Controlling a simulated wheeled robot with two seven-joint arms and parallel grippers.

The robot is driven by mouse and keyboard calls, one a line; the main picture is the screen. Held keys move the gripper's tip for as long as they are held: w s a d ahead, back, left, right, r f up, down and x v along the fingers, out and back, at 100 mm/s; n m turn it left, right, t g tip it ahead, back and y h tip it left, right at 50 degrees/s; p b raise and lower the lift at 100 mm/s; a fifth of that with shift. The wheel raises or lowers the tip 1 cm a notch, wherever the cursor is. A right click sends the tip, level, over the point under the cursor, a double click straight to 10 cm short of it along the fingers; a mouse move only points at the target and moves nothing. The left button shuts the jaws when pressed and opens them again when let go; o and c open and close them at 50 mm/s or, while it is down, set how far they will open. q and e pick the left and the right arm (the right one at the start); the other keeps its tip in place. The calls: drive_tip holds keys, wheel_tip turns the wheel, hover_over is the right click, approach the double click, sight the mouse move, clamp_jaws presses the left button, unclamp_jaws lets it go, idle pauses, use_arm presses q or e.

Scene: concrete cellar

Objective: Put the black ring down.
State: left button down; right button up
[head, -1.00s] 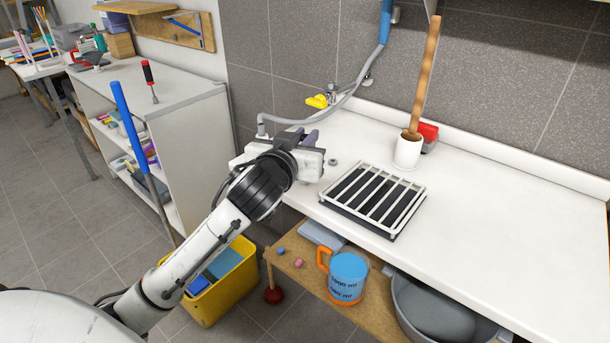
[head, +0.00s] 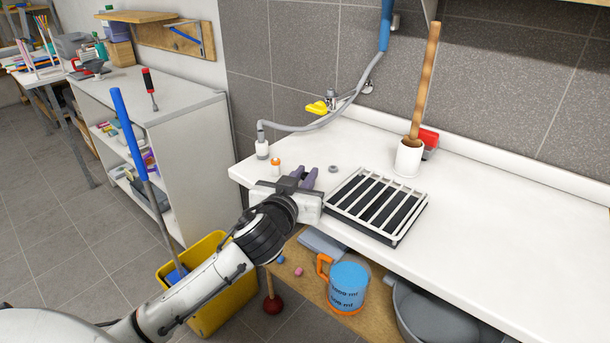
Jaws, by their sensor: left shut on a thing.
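My left gripper (head: 309,174) reaches over the front edge of the white counter (head: 490,205), left of the slatted rack. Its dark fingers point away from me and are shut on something. I take that to be the black ring, but I cannot make it out; the gripper body and fingers hide it. I cannot tell whether it touches the counter. My right gripper is not in view.
A slatted white rack (head: 393,189) is just right of the gripper. A small grey ring-like piece (head: 333,169) lies beyond the fingers. The counter's right side is clear.

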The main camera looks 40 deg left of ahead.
use_arm(q)
drive_tip(key=c, duration=1.7)
unclamp_jaws()
drive_tip(key=shift+r+p, duration=0.3)
drive_tip(key=shift+s+d+f, duration=0.1)
drive_tip(key=shift+s+d, duration=0.05)
drive_tip(key=shift+s, duration=0.2)
drive_tip(key=v, duration=1.1)
drive_tip(key=s+d+f+m+g+h, duration=0.2)
drive_tip(key=d+f, duration=0.2)
drive_tip(key=f, duration=0.6)
drive_tip(key=s+d+f+m+g+h, duration=0.2)
drive_tip(key=d+f, duration=0.1)
drive_tip(key=f, duration=0.7)
drive_tip(key=s+d+f+g+h, duration=0.1)
drive_tip(key=s+d+f, duration=0.1)
drive_tip(key=s+f, duration=0.2)
drive_tip(key=s+d+f+m+h, duration=0.1)
drive_tip(key=s+d+f, duration=0.2)
drive_tip(key=f, duration=0.3)
drive_tip(key=s+d+f+g+h, duration=0.1)
drive_tip(key=s+d+f, duration=0.2)
drive_tip(key=s+f, duration=0.2)
drive_tip(key=shift+s+d+m+g+b, duration=0.15)
drive_tip(key=shift+s+m+g+b, duration=0.2)
drive_tip(key=shift+s, duration=0.25)
